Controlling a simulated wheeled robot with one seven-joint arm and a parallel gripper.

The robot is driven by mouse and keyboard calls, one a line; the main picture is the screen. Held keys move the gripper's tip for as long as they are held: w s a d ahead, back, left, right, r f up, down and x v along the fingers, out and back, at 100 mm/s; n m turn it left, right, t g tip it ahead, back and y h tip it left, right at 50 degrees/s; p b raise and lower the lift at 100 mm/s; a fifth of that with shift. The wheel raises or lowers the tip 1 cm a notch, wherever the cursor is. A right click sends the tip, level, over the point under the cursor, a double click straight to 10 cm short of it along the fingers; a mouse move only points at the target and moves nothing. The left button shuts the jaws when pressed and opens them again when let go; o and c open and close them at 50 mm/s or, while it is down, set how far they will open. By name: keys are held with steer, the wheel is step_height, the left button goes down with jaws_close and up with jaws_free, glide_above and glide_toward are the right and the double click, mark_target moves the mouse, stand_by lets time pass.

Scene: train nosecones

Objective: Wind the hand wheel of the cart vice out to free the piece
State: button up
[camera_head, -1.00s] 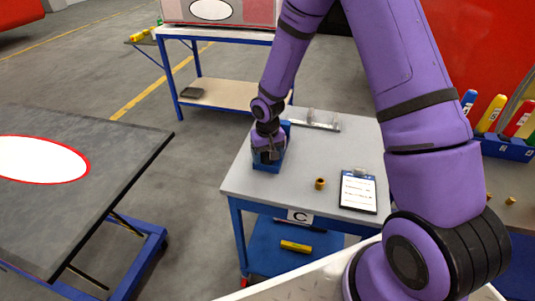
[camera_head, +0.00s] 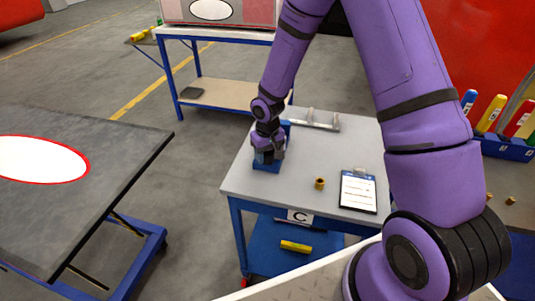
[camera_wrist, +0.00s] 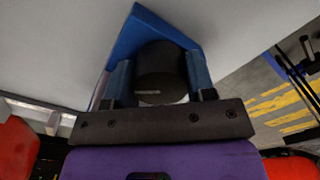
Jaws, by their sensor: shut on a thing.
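The blue cart vice (camera_head: 286,128) stands at the left edge of the grey cart top (camera_head: 243,183), largely covered by my gripper. My gripper (camera_head: 268,156) points down at it. In the wrist view, my gripper (camera_wrist: 160,82) has a finger on each side of a dark round part (camera_wrist: 160,65), which looks like the hand wheel, and is shut on it. The blue vice body (camera_wrist: 150,24) shows just behind that part. I cannot make out a clamped piece; the jaws are hidden.
A grey bracket (camera_head: 318,122), a brass bush (camera_head: 320,184) and a clipboard (camera_head: 358,190) lie on the cart top. A yellow item (camera_head: 296,246) is on the lower shelf. A dark table (camera_head: 90,150) stands left, across open floor.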

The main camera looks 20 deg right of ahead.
steer(key=n, duration=0.8)
steer(key=shift+w+n, duration=0.1)
steer(key=shift+n, duration=0.3)
stand_by(0.4)
